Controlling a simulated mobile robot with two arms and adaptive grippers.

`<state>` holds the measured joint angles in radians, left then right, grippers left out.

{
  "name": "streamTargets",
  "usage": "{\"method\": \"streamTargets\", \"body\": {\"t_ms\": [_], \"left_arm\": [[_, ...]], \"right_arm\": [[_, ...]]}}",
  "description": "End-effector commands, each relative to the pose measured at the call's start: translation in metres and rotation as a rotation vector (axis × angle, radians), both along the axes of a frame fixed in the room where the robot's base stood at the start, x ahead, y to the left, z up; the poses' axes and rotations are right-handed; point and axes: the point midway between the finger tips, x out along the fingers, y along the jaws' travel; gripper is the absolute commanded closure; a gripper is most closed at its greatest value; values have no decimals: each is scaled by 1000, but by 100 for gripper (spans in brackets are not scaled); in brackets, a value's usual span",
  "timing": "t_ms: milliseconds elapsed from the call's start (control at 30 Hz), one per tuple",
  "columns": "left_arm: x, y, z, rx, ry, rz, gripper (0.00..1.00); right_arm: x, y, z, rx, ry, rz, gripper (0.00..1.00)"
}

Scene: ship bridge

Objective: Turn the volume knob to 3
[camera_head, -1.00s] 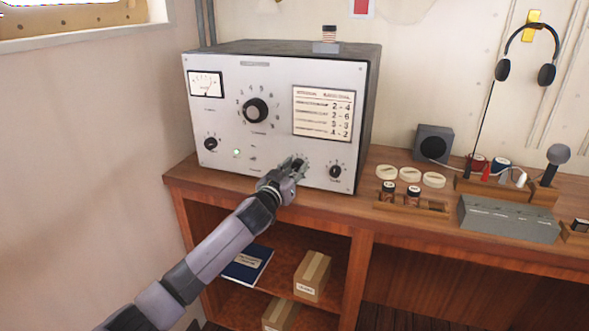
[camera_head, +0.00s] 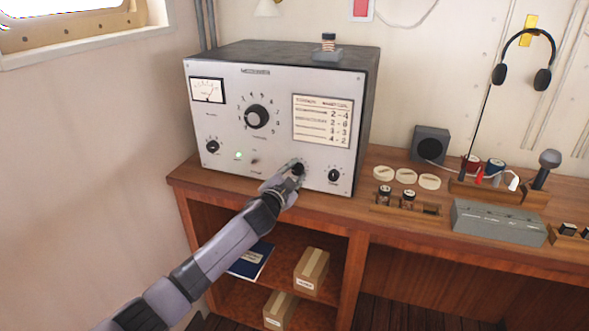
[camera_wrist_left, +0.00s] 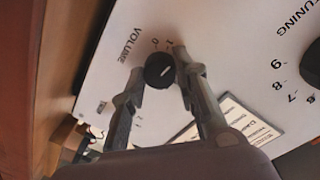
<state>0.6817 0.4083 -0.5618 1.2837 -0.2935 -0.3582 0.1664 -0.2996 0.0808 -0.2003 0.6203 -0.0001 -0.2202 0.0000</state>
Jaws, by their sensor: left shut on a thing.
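The volume knob (camera_head: 298,167) is a small black knob low on the light front panel of the radio set (camera_head: 226,88). In the left wrist view the volume knob (camera_wrist_left: 160,71) sits beside the printed word VOLUME, with 0 and 1 visible near it. A short white mark shows on its face; the rest of its scale is hidden. My left gripper (camera_head: 292,172) reaches the panel from below, its fingertips on either side of the knob. In the wrist view the left gripper (camera_wrist_left: 158,66) is shut on it. My right gripper is not in view.
A large tuning knob (camera_head: 256,117), a lower-left knob (camera_head: 212,147), a lower-right knob (camera_head: 334,175), a toggle switch (camera_head: 254,160) and a lit green lamp (camera_head: 239,155) share the panel. A grey box (camera_head: 498,222) and a speaker (camera_head: 431,144) stand right on the desk.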

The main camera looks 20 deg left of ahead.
Motion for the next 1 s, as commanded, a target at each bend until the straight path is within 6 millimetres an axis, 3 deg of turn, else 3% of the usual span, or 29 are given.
{"method": "streamTargets", "body": {"t_ms": [500,1000], "left_arm": [[0,-1,1,450,-15,0,100],[0,-2,0,642,-21,-1,100]], "right_arm": [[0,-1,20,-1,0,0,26],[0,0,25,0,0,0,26]]}}
